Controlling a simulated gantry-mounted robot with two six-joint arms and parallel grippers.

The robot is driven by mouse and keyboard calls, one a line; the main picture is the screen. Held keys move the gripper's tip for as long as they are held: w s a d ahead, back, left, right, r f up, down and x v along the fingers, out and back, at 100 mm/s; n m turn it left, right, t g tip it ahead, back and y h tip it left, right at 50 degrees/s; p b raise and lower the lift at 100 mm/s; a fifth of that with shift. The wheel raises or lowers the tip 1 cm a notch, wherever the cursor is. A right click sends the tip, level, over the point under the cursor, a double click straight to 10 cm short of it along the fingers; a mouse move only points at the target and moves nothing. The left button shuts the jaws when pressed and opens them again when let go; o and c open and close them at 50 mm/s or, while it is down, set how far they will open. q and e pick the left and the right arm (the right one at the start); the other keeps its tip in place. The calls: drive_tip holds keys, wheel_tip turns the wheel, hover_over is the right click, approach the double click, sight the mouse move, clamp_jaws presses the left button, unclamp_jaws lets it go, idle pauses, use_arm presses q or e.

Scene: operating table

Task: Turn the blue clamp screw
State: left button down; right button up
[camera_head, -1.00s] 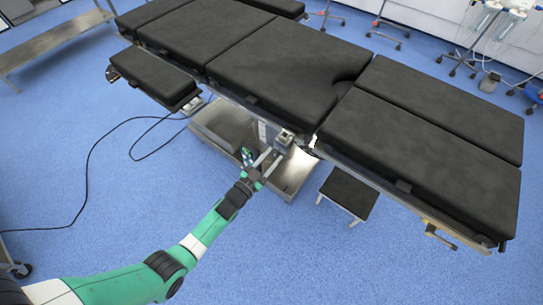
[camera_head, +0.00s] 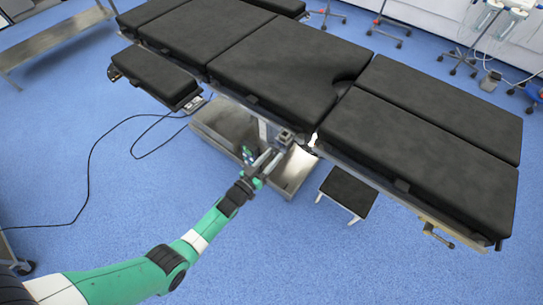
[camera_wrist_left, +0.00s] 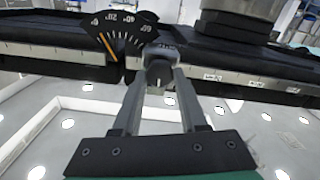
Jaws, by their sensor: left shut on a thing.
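My left gripper (camera_head: 270,158) reaches under the near side of the operating table (camera_head: 280,65), at its side rail. In the left wrist view the fingers (camera_wrist_left: 160,82) are shut on a small grey knob-like clamp screw (camera_wrist_left: 159,72) with a pale mark on its face. No blue shows on it there. A dark dial with white numbers and an orange pointer (camera_wrist_left: 122,32) sits just left of the screw. In the head view a small grey clamp block (camera_head: 284,138) is by the fingertips, and the screw itself is too small to tell. My right gripper is not in view.
The table's steel base (camera_head: 215,140) stands below the gripper. A small black step stool (camera_head: 346,192) is to its right. A black cable (camera_head: 90,165) lies on the blue floor at left. The floor in front of the table is otherwise clear.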

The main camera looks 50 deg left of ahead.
use_arm(q)
drive_tip(key=shift+c, duration=2.2)
unclamp_jaws()
drive_tip(key=shift+s, duration=0.35)
drive_tip(key=s+d+p, duration=0.1)
drive_tip(key=s+p, duration=0.3)
drive_tip(key=s, duration=0.6)
drive_tip(key=shift+s+d, duration=0.4)
